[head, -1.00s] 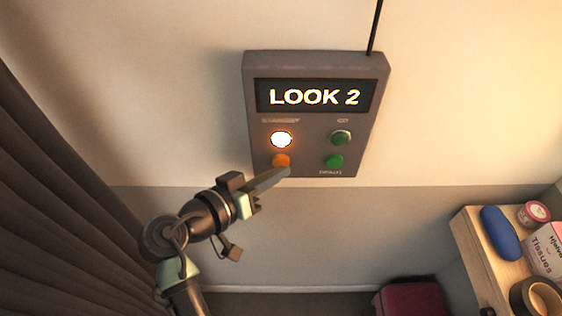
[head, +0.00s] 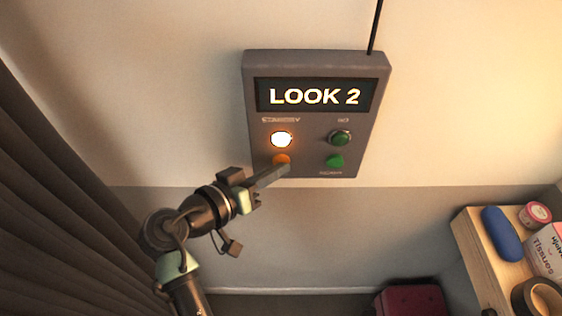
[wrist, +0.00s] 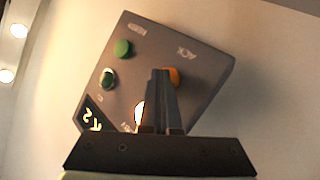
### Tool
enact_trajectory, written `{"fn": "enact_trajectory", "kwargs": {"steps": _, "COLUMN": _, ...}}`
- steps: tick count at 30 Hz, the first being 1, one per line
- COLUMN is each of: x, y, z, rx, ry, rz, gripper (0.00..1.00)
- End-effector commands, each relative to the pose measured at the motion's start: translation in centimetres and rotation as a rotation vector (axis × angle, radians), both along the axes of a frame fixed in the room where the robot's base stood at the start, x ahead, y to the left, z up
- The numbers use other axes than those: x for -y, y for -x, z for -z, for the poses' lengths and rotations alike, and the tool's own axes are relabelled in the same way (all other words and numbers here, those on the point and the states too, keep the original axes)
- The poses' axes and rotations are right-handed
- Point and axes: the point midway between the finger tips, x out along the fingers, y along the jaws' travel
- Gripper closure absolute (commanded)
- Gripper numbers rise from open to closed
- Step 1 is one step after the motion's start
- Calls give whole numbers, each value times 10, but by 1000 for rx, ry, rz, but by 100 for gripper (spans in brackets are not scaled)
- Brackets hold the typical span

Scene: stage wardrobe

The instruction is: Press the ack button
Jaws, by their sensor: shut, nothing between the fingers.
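The cue box (head: 312,150) is a grey panel on the wall, with a display (head: 317,96) reading "LOOK 2". The ack button (head: 281,159) is orange and sits at its lower left; the wrist view shows it (wrist: 173,77) beside the label "ACK" (wrist: 187,53). My gripper (head: 286,168) is shut and empty. Its fingertips (wrist: 160,72) are in front of the orange button and partly cover it. I cannot tell whether they touch it.
Above the orange button a white lamp (head: 281,139) is lit. To the right are a dark green lamp (head: 340,138) and a green button (head: 335,161). A dark curtain (head: 60,190) hangs at left. A wooden shelf (head: 480,256) with a blue case (head: 502,233) and tissues stands at right.

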Motion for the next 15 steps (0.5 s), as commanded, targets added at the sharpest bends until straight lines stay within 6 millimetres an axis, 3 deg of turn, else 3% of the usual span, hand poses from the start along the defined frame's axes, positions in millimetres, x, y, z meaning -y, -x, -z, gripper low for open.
{"fn": "enact_trajectory", "kwargs": {"steps": 15, "x": 0, "y": 9, "z": -1, "rx": 1, "ry": 0, "rz": -1, "gripper": 100}}
